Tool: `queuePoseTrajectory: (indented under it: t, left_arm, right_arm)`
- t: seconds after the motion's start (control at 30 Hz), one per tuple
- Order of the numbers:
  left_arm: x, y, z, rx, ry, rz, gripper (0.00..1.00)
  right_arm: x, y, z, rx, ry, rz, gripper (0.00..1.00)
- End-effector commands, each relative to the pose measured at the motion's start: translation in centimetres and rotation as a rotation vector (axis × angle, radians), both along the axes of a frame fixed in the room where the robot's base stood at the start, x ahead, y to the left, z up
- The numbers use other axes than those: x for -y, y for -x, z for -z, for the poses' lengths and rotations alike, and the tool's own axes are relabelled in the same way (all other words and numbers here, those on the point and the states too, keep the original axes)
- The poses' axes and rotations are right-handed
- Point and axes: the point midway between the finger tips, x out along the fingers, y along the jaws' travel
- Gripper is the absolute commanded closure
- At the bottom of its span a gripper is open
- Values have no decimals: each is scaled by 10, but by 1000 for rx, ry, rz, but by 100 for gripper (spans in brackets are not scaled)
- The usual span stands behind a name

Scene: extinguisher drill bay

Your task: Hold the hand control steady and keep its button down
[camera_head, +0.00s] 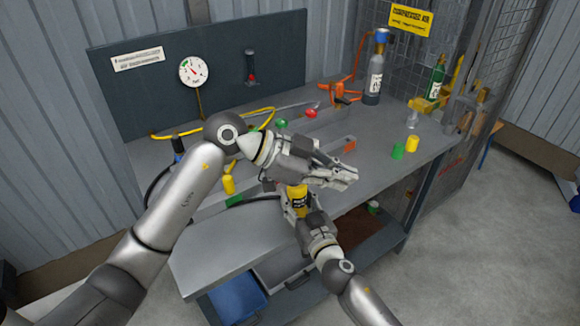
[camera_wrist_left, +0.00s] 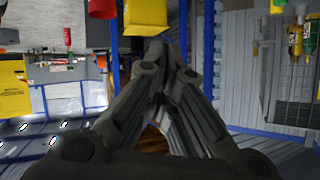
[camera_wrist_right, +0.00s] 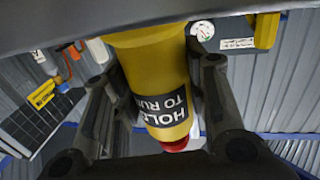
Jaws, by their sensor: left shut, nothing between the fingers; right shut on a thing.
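The yellow hand control (camera_head: 298,198) stands in my right gripper (camera_head: 300,208), just over the bench's front edge. In the right wrist view the hand control (camera_wrist_right: 160,75) sits between both fingers, its black label reading "HOLD TO RUN". Its red button (camera_wrist_right: 175,145) shows at the lower end, with no finger visible on it there. My left gripper (camera_head: 350,178) is shut and empty, lying across above the control in the head view and hiding its top. I cannot tell whether it touches the button. In the left wrist view its closed fingers (camera_wrist_left: 168,50) meet near the centre.
The grey bench (camera_head: 225,250) carries a yellow hose (camera_head: 165,137), an orange clamp (camera_head: 345,97) and a grey cylinder (camera_head: 374,85). Green (camera_head: 398,151) and yellow (camera_head: 412,144) caps stand at its right. A gauge (camera_head: 194,71) hangs on the back panel. The bench's front left is clear.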

Motion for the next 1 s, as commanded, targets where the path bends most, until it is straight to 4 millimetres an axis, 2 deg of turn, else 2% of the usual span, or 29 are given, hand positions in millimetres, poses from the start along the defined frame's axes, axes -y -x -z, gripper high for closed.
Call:
queuePoseTrajectory:
  t: [0.3, 0.5, 0.7, 1.0]
  left_arm:
    - [-104, -19, -10, -87, 226, -406, 100]
    - [-156, -21, -12, -103, 294, -577, 100]
    - [-174, -20, -13, -104, 315, -637, 100]
    - [-174, -21, -13, -104, 315, -637, 100]
  right_arm:
    - [1, 0, 0, 0, 2, 1, 99]
    - [0, 0, 0, 0, 1, 1, 99]
    - [0, 0, 0, 0, 1, 0, 99]
    - [0, 0, 0, 0, 1, 0, 99]
